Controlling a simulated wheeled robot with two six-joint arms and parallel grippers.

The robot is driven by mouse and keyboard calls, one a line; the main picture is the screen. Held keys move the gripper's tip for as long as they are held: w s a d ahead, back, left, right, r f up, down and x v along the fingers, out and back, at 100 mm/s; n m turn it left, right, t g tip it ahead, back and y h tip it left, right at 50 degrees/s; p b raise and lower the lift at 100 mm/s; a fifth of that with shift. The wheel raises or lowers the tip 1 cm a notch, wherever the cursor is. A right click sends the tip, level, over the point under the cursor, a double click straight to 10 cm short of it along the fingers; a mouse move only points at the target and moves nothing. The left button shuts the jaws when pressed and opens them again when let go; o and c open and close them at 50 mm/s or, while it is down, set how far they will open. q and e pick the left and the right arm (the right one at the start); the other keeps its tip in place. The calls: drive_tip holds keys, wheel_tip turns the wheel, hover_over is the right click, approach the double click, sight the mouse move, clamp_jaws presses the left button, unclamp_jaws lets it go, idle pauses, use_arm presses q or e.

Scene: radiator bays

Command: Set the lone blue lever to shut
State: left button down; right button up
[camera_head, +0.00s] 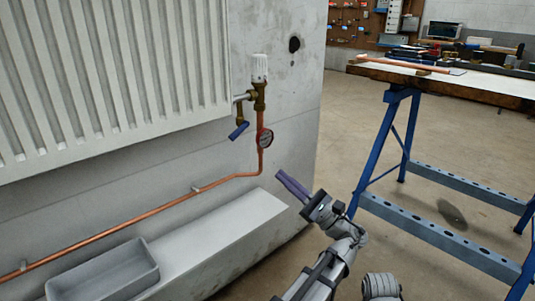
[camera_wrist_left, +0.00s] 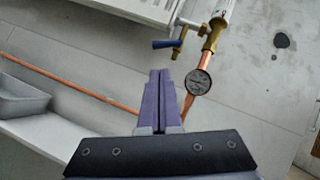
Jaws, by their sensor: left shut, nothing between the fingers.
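The blue lever (camera_head: 238,130) sits on a small brass valve below the radiator's pipe joint, slanting down to the left in the head view. In the left wrist view the blue lever (camera_wrist_left: 166,43) points left from its brass stem, close to horizontal there. My left gripper (camera_head: 280,175) has its purple fingers closed together and empty. It is to the lower right of the lever, clearly apart from it. In the left wrist view my left gripper (camera_wrist_left: 160,72) points up just below the lever, with a gap between. My right gripper is not in view.
A white thermostat knob (camera_head: 259,67) and round gauge (camera_head: 265,138) are on the copper pipe (camera_head: 150,214) by the lever. The white radiator (camera_head: 110,80) is above left. A grey bin (camera_head: 103,272) is on the ledge (camera_head: 215,235). A blue trestle (camera_head: 384,150) stands right.

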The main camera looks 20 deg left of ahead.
use_arm(q)
drive_tip(key=p, duration=0.6)
approach(238, 131)
drive_tip(key=a+r, duration=0.1)
drive_tip(key=a, duration=0.3)
drive_tip(key=shift+p+x, duration=0.55)
drive_tip(key=shift+x, duration=0.55)
drive_tip(key=shift+f, duration=0.15)
